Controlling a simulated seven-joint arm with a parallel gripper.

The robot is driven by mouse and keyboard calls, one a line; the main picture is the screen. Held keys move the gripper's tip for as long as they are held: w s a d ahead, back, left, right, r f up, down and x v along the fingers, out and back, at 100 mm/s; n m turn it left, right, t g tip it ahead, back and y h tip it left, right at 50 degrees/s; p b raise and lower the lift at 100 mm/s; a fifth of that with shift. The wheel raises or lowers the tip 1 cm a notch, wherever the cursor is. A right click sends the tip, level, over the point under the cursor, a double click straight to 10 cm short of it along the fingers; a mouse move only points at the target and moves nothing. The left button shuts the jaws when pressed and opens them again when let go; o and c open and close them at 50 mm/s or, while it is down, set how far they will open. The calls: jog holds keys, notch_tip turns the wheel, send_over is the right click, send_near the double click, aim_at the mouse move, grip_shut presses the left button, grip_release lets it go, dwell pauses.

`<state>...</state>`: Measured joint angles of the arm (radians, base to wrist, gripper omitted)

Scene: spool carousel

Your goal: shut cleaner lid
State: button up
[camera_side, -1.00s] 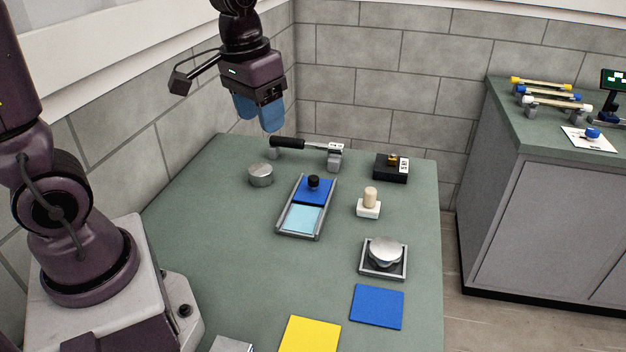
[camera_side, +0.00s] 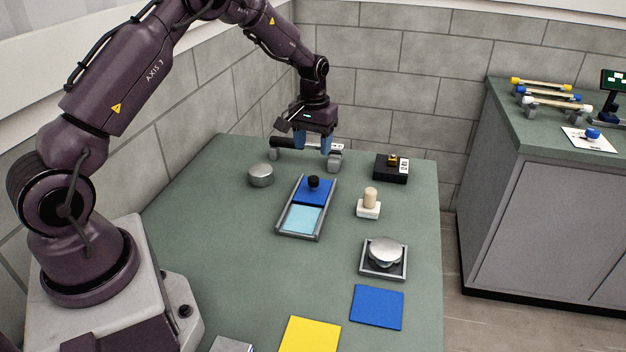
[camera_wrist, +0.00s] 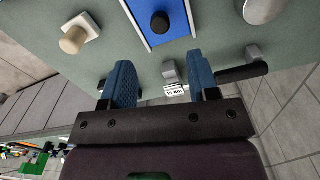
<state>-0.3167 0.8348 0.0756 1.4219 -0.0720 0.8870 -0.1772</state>
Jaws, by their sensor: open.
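The cleaner looks to be the narrow grey-railed tray (camera_side: 283,222) in the middle of the table. Its blue sliding lid (camera_side: 325,193) with a black knob (camera_side: 313,182) covers the far half; a light blue pad (camera_side: 302,219) lies bare in the near half. My gripper (camera_side: 313,147) is open and empty, pointing down behind the tray, over the bar with the black handle. In the wrist view the blue lid (camera_wrist: 178,16) and its knob (camera_wrist: 160,23) lie at the top, beyond my open fingers (camera_wrist: 163,80).
The black-handled bar (camera_side: 283,142) and its grey block (camera_side: 334,161) are close under my fingers. A round metal tin (camera_side: 261,176) stands left of the tray, a pale knob on a white base (camera_side: 368,208) right, a black box (camera_side: 385,172) back right.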

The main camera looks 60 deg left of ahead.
aim_at(313, 179)
notch_tip(313, 179, down, 10)
jog(key=shift+f, duration=0.25)
jog(key=shift+s+d, duration=0.1)
grip_shut()
